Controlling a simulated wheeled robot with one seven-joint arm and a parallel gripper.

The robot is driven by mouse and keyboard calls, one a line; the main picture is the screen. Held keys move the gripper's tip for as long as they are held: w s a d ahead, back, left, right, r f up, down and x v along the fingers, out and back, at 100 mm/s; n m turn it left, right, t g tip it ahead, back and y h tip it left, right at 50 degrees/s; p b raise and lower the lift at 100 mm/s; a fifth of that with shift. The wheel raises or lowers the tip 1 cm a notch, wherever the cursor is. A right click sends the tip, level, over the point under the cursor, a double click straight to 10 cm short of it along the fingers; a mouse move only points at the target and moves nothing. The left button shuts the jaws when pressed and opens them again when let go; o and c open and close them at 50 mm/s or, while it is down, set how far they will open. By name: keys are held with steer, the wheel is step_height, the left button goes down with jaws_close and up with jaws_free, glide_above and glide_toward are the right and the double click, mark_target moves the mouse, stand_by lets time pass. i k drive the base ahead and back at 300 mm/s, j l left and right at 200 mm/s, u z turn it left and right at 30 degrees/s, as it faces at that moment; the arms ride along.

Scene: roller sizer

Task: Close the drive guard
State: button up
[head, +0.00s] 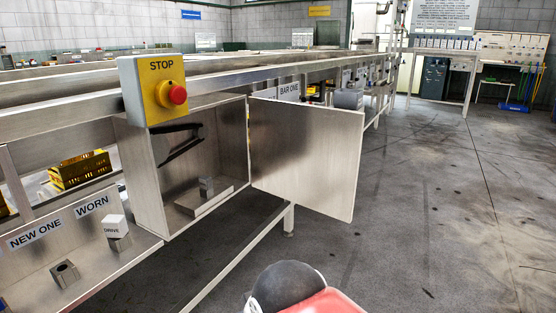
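The drive guard is a grey metal door (306,155) that stands wide open. It is hinged along the right edge of a metal housing (148,185) and swung out to the right over the floor. The housing is open at the front. Inside it I see a dark belt-like strip (180,142) on the back wall and a small block on a low base (206,190). My gripper is not in view. Only a rounded dark and red part, which looks like my own arm, shows at the bottom edge, well apart from the door.
A yellow STOP box with a red button (177,94) sits above the housing. A frame leg (289,220) stands below the door. The floor to the right is clear.

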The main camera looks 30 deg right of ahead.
mark_target(308, 155)
steer(key=l+u, duration=0.2)
steer(key=u, duration=0.3)
steer(key=l+u, duration=0.25)
steer(key=u, duration=0.25)
steer(key=l+u, duration=0.25)
steer(key=u, duration=0.25)
steer(key=k+l, duration=0.15)
steer(key=l, duration=0.25)
steer(key=k+l, duration=0.1)
steer(key=l, duration=0.3)
steer(key=k+l, duration=0.15)
steer(key=l, duration=0.3)
steer(key=k+l, duration=0.1)
steer(key=l, duration=0.3)
steer(key=k+l, duration=0.15)
steer(key=l, duration=0.25)
steer(key=k+l, duration=0.15)
steer(key=l, duration=0.25)
steer(key=k+l, duration=0.1)
steer(key=l, duration=0.35)
steer(key=k+l, duration=0.15)
steer(key=l, duration=0.25)
